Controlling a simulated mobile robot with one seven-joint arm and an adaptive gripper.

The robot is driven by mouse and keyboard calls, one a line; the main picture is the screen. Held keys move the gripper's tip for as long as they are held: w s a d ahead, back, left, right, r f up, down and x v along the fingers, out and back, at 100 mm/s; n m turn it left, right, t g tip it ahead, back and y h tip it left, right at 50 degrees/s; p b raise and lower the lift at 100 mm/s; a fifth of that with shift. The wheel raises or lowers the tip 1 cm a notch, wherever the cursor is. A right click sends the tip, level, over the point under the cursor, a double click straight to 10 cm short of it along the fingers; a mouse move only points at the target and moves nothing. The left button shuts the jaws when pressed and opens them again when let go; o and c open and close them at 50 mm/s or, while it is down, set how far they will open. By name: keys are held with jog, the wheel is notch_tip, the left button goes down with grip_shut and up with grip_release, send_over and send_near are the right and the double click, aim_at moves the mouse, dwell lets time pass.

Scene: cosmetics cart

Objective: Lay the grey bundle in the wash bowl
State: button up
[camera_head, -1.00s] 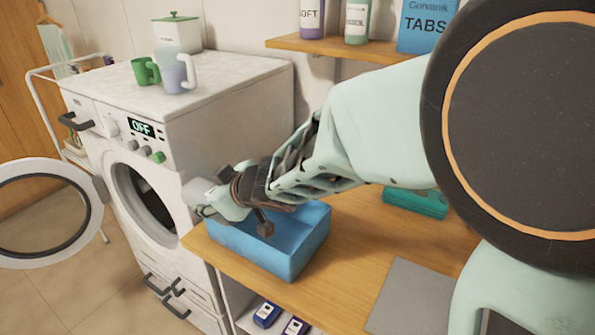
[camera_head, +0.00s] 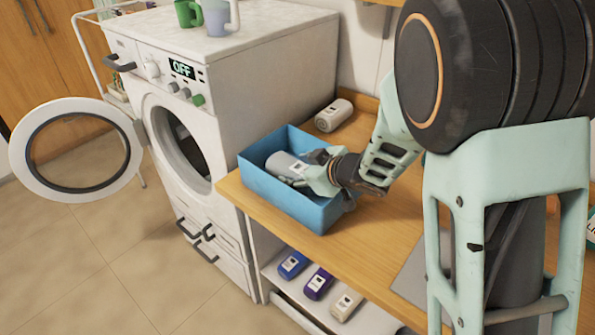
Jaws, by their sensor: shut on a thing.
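The wash bowl (camera_head: 287,203) is a blue rectangular box on the wooden counter, beside the washing machine. The grey bundle (camera_head: 284,163) is a pale grey roll with a small label, inside the bowl's walls near its middle. My gripper (camera_head: 306,174) reaches in over the bowl's right side and is shut on the bundle. The fingers cover the bundle's right end. I cannot tell whether the bundle touches the bowl's floor.
A similar pale roll (camera_head: 334,115) lies on the counter behind the bowl. The washing machine (camera_head: 250,80) stands left, its round door (camera_head: 75,160) open. A blue bottle (camera_head: 292,264), a purple bottle (camera_head: 319,284) and a beige bottle (camera_head: 346,304) lie on the shelf below.

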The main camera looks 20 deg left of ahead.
jog(key=o, duration=1.5)
jog(key=shift+d, duration=0.1)
jog(key=p+v, duration=0.2)
jog(key=v, duration=1)
